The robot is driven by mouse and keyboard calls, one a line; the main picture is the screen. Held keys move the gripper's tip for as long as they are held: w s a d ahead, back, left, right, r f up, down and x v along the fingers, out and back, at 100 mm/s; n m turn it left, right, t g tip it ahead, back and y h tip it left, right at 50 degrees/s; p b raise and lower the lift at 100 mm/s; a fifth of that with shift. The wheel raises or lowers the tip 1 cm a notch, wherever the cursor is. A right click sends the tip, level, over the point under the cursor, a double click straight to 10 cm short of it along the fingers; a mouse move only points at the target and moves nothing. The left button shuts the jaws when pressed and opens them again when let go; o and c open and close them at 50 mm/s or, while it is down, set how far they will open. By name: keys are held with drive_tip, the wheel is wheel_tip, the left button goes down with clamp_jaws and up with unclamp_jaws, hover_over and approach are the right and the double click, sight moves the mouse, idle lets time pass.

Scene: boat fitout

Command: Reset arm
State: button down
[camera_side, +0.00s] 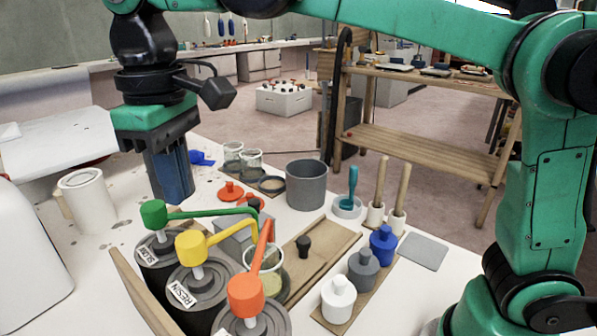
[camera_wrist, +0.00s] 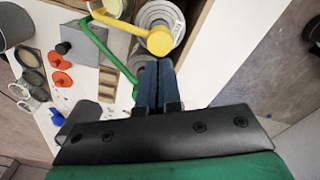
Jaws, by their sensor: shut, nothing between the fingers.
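My gripper (camera_side: 171,190) hangs at the left of the white bench in the side view, pointing down, with its blue fingers closed together and nothing between them. In the wrist view the fingers (camera_wrist: 157,86) are pressed together, just below the yellow pump head in the picture. In the side view my gripper is behind and left of the pump cans, which have a green pump head (camera_side: 153,213), a yellow pump head (camera_side: 189,243) and an orange pump head (camera_side: 245,295). One can carries a RESIN label. I cannot tell the exact gap between fingers and cans.
A grey pot (camera_side: 306,186), clear cups (camera_side: 250,161) and orange lids (camera_side: 231,192) stand behind the pumps. White, grey and blue bottles (camera_side: 364,270) stand at the right. A white lidded tub (camera_side: 86,200) stands left of my gripper.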

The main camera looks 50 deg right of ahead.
drive_tip(key=s+d+f+m+t, duration=0.2)
drive_tip(key=d+f, duration=0.3)
drive_tip(key=d, duration=0.3)
drive_tip(key=s+d+f+m+t, duration=0.2)
drive_tip(key=d+f+m+t, duration=0.2)
drive_tip(key=d, duration=0.5)
wheel_tip(320, 180, down, 2)
drive_tip(key=shift+s+f+t, duration=0.1)
drive_tip(key=shift+s+t, duration=0.3)
drive_tip(key=shift+t, duration=0.2)
